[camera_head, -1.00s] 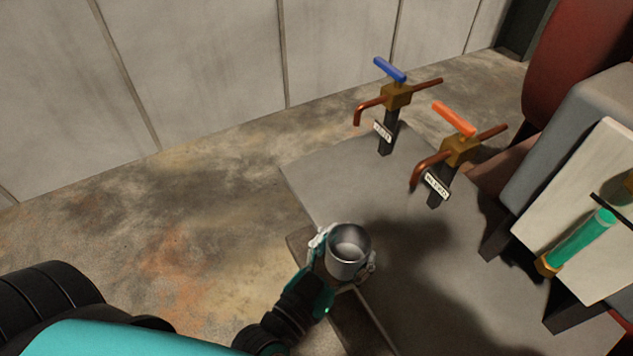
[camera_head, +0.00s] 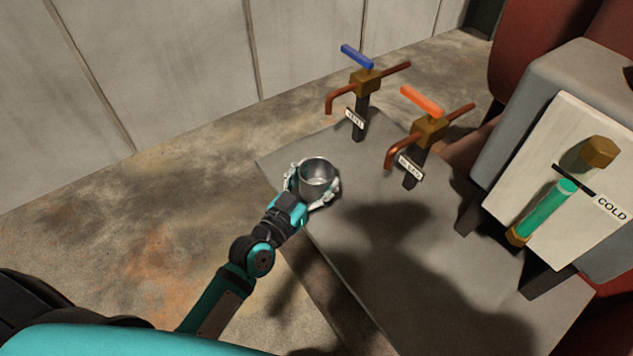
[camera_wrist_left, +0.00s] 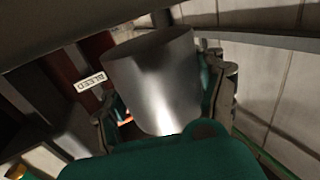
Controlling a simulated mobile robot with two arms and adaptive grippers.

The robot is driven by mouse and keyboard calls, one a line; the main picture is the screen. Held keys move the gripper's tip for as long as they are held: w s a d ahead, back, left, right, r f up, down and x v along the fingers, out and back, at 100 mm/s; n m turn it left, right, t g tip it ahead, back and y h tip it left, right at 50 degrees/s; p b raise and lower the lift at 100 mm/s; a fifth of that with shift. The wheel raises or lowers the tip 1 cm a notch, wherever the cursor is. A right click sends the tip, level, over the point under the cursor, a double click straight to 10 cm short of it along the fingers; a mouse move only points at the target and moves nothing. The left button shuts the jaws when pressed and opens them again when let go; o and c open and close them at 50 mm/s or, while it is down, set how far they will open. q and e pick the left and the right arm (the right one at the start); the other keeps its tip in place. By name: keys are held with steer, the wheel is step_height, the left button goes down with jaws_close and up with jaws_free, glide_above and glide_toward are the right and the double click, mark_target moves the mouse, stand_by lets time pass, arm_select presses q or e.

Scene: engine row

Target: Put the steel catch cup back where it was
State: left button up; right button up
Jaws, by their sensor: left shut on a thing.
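The steel catch cup (camera_head: 318,174) is a small open-topped metal cup, upright in the head view, over the near left part of the grey plate. My left gripper (camera_head: 313,186) is shut on it, with a finger on either side. The cup (camera_wrist_left: 155,80) fills the middle of the left wrist view between the fingers. I cannot tell whether its bottom touches the plate. It is left of and nearer than the two copper spouts. My right gripper is not in view.
A blue-handled tap (camera_head: 365,82) and an orange-handled tap (camera_head: 429,130) stand on the grey plate (camera_head: 440,265), each with a label. A panel with a green tube (camera_head: 543,211) and a COLD label stands at right. The plate's middle is clear and shadowed.

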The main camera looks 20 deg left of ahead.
arm_select(q)
steer(key=shift+f, duration=0.7)
steer(key=shift+f, duration=0.2)
steer(key=o, duration=1.5)
steer(key=shift+c, duration=0.2)
steer(key=shift+r, duration=0.1)
